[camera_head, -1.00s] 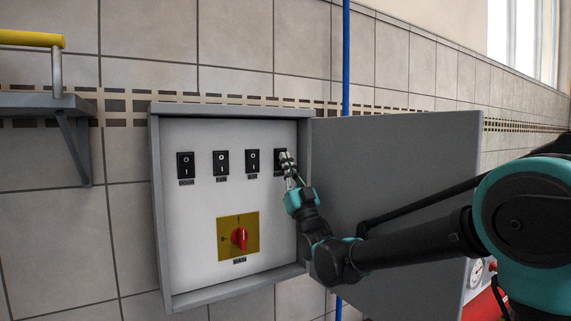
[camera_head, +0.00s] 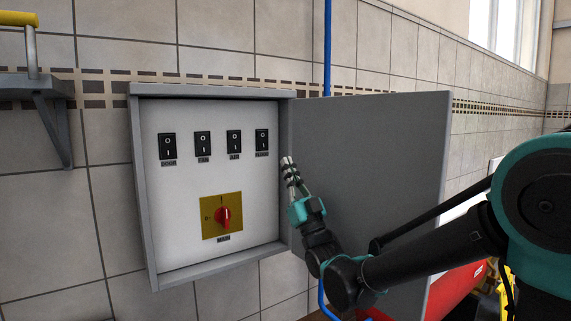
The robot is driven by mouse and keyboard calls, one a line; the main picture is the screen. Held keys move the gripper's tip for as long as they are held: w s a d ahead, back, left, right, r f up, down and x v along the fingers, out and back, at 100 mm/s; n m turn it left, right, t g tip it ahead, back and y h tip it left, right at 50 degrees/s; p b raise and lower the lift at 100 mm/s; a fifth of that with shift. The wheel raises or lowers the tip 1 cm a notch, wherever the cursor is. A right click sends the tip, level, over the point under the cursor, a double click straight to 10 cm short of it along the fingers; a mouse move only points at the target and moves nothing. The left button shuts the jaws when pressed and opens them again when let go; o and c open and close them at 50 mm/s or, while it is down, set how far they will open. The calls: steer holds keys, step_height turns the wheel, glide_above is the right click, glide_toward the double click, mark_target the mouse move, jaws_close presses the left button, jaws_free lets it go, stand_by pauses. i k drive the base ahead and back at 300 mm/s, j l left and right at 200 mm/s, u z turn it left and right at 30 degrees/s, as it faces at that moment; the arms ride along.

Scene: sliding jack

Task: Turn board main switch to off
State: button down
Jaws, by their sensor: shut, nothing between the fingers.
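The electrical board (camera_head: 152,210) is a grey wall box with a white panel, its door (camera_head: 370,160) swung open to the right. The main switch (camera_head: 223,216) is a red rotary knob on a yellow plate, labelled MAIN, low on the panel. Its handle looks about upright, toward the I mark, though it is small in the picture. My gripper (camera_head: 288,162) is shut and empty, in front of the box's right edge and the open door. It is up and to the right of the red knob, apart from it.
Several black rocker switches, among them the rightmost one (camera_head: 262,139), line the panel's top. A grey shelf with a yellow handle (camera_head: 18,18) is at upper left. A blue pipe (camera_head: 327,50) runs behind the box. A red object (camera_head: 455,290) is at lower right.

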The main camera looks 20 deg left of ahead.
mark_target(222, 215)
steer(key=k, duration=1)
